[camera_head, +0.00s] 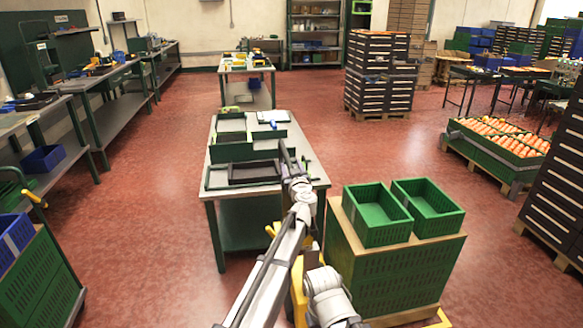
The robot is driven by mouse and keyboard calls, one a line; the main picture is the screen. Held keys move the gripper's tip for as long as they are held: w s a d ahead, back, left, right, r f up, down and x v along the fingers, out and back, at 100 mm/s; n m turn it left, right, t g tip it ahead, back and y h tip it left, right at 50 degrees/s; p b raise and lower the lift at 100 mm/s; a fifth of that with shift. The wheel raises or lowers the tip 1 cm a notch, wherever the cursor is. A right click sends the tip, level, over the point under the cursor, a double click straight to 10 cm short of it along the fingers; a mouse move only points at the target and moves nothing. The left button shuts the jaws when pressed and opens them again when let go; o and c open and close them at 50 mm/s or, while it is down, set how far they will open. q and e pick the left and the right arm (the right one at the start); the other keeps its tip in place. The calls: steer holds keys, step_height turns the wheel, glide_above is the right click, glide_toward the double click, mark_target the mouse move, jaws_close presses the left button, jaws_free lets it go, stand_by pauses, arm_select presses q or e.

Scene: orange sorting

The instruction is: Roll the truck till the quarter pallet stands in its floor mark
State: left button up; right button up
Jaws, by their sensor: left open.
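A stack of green crates (395,285) with a wooden board on top stands at the lower right, on a wooden pallet base (405,317). I cannot tell whether this is the quarter pallet. A yellow strip (440,319) shows on the floor at its front right corner; it may be part of a floor mark. Yellow parts (298,290) show behind my left arm, left of the stack; they may belong to the truck, which is mostly hidden. My left gripper (291,163) is open over the near table's right side, with nothing seen in it. My right gripper is not in view.
Two empty green crates (376,236) sit on the stack. A grey table (309,172) with dark trays is ahead. Crates of orange produce (482,151) stand on a pallet at right. Red floor is open between the table and the left benches (85,84).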

arm_select(q)
steer(key=v, duration=0.7)
steer(key=shift+s, duration=0.3)
